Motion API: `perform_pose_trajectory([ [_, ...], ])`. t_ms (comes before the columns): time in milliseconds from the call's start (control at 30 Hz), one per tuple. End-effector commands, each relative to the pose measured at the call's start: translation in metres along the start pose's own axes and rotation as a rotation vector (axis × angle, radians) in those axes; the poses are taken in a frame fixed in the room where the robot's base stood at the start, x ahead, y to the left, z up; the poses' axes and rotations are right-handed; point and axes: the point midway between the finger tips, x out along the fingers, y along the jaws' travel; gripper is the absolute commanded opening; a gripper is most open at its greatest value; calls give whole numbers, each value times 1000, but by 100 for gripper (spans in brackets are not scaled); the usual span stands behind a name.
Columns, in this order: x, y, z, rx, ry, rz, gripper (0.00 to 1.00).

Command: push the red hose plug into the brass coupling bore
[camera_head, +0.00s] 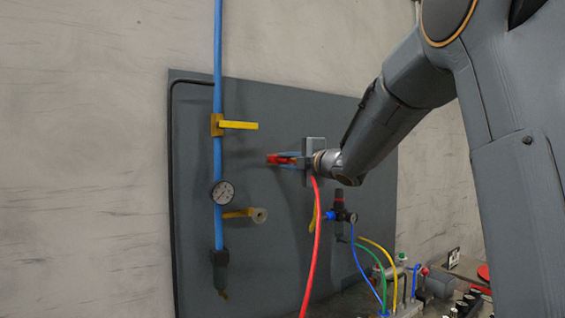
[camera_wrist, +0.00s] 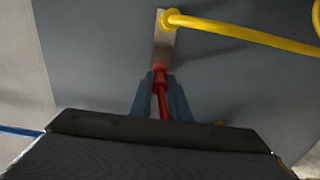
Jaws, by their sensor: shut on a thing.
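My gripper (camera_head: 283,160) is shut on the red hose plug (camera_head: 272,159), which points left in the head view. A red hose hangs down below my gripper. In the wrist view the plug (camera_wrist: 159,80) sits between my two blue fingers. The brass coupling (camera_head: 237,213) sticks out to the right from the blue pipe, below the gauge, with a pale round end. The plug is above and to the right of that end, clearly apart from it. The inside of the bore is too small to make out.
A yellow valve handle (camera_head: 238,125) sticks out above the coupling, and a round gauge (camera_head: 222,193) sits on the blue pipe (camera_head: 218,60). A yellow hose (camera_wrist: 240,35) leaves a pale block (camera_wrist: 165,45) ahead of the plug in the wrist view. Coloured hoses and fittings crowd the lower right.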

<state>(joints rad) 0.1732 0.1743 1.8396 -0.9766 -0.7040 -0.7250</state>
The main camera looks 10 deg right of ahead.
Motion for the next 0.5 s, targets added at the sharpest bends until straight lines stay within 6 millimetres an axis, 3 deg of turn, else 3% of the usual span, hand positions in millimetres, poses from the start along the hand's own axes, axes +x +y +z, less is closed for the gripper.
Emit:
perform_pose_trajectory([
  [500, -8, 0, 0, 0, -1, 0, 0],
])
